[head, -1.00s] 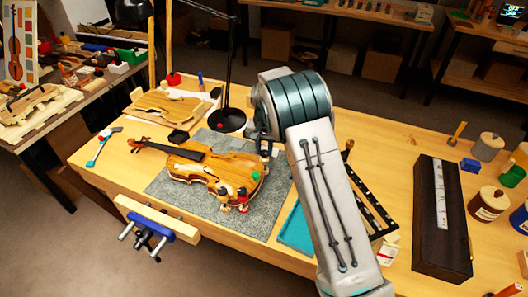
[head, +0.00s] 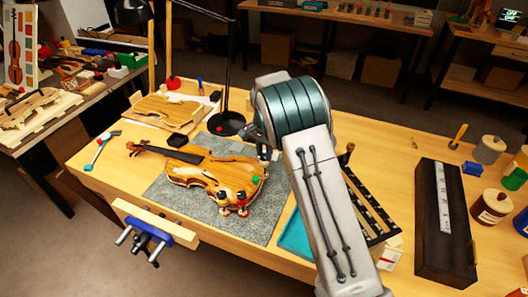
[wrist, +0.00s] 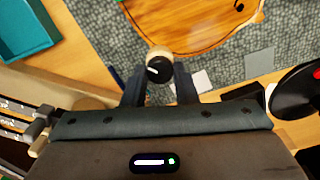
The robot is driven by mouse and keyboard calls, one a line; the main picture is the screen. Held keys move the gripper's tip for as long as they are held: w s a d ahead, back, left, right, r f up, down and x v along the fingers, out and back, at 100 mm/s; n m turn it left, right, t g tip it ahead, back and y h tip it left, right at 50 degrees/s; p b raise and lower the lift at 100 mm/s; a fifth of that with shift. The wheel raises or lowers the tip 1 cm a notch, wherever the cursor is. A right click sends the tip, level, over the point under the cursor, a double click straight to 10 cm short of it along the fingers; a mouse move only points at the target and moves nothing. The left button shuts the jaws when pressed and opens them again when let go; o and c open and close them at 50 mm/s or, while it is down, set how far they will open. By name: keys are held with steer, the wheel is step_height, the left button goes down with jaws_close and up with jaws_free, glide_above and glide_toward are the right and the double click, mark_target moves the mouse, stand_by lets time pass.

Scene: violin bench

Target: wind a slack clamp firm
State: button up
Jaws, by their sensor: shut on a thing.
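The violin body (head: 210,172) lies on a grey mat (head: 170,200) on the bench, and part of it shows at the top of the wrist view (wrist: 190,22). Several small clamps with coloured ends stand at its near right edge, among them a green-topped one (head: 256,180) and a red one (head: 223,197). In the wrist view, my gripper (wrist: 159,80) is shut on a clamp knob (wrist: 158,56), pale wood with a black end and a white mark, beside the violin's edge. The head view hides most of this grip behind my arm, so how firm the clamp sits cannot be told.
A black desk lamp (head: 227,124) stands behind the violin. A teal tray (head: 296,236) and a slotted dark rack (head: 370,208) lie to the right, with a long dark block (head: 430,230) beyond. A blue vise (head: 148,232) sits at the front edge.

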mark_target(264, 155)
steer(key=o, duration=1)
steer(key=shift+r, duration=0.15)
step_height(264, 155, up, 14)
steer(key=shift+f+b, duration=0.2)
steer(key=shift+b, duration=0.6)
